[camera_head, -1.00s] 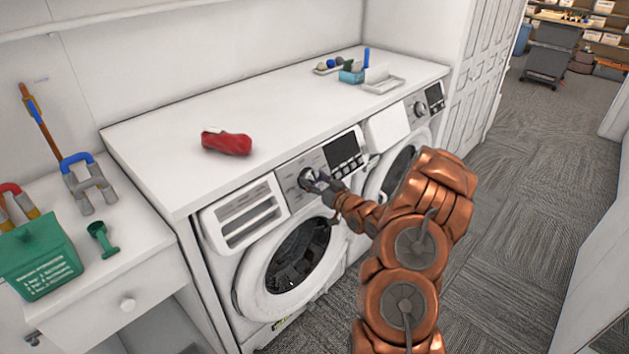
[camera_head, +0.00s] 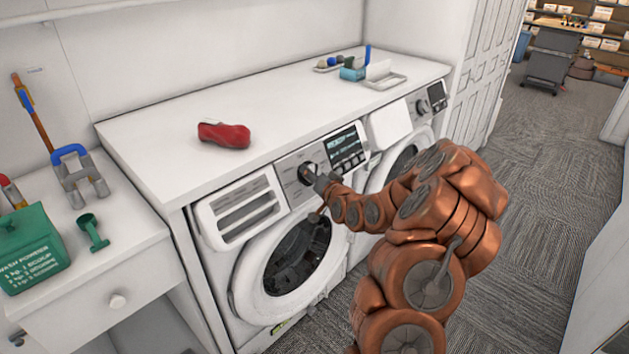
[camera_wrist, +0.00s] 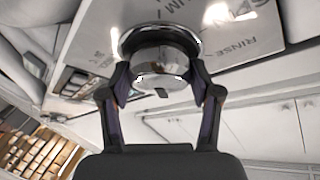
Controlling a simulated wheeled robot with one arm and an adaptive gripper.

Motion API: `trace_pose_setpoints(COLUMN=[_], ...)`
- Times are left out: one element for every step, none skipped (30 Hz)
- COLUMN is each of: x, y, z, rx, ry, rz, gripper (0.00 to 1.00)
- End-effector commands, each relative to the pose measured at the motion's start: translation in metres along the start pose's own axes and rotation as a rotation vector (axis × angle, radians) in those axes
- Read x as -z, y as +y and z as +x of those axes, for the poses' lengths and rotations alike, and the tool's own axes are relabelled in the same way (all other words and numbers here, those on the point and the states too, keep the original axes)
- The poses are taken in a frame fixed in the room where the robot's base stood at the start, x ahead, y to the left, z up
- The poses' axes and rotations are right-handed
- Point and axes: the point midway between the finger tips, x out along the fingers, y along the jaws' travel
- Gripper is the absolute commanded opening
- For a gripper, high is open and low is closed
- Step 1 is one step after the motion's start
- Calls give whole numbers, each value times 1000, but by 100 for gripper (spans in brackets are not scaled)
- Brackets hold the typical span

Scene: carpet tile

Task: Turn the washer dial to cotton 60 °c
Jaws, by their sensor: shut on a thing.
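The nearer washer (camera_head: 237,262) stands under the white counter, its round door closed below the control panel. Its dial (camera_head: 305,172) sits on the panel between the detergent drawer (camera_head: 240,208) and the display (camera_head: 342,143). My gripper (camera_head: 314,179) is at the dial. In the wrist view, the two fingers of my gripper (camera_wrist: 160,98) are shut on the sides of the chrome dial (camera_wrist: 158,62). Panel lettering, including "RINSE", shows beside it. The dial's pointed setting cannot be read. The display is lit, but its text is too small to read.
A second washer (camera_head: 425,118) stands to the right. A red cloth-like item (camera_head: 224,134) lies on the counter (camera_head: 270,105). A green washing powder box (camera_head: 32,250) and a green scoop (camera_head: 92,232) are on the left cabinet. Carpet floor (camera_head: 520,200) is open at right.

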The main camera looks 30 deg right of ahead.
Motion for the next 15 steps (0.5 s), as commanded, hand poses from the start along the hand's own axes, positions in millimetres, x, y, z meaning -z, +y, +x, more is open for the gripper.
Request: trace_pose_setpoints(x=[-2, -2, -2, -2, -2, -1, -1, 0, 0, 0, 0, 0, 0, 0, 0], y=[0, 0, 1, 1, 0, 0, 0, 0, 0, 0, 0, 0, 0, 0, 0], z=[1, 0, 0, 0, 0, 0, 0, 0, 0, 0, 0, 0, 0, 0, 0], rx=[-11, -20, -30, -37, -42, -49, -54, -58, -64, -68, -70, -74, -76, -79, -80], ry=[0, -2, -4, -5, -6, -5, -5, -5, -5, -6, -7, -8, -8, -9, -9], rz=[26, 41, 60, 72, 83, 97, 106, 115, 125, 131, 136, 142, 145, 148, 151], gripper=[28, 28, 28, 28, 28, 28, 28, 28, 28, 28, 28, 28, 28, 28, 28])
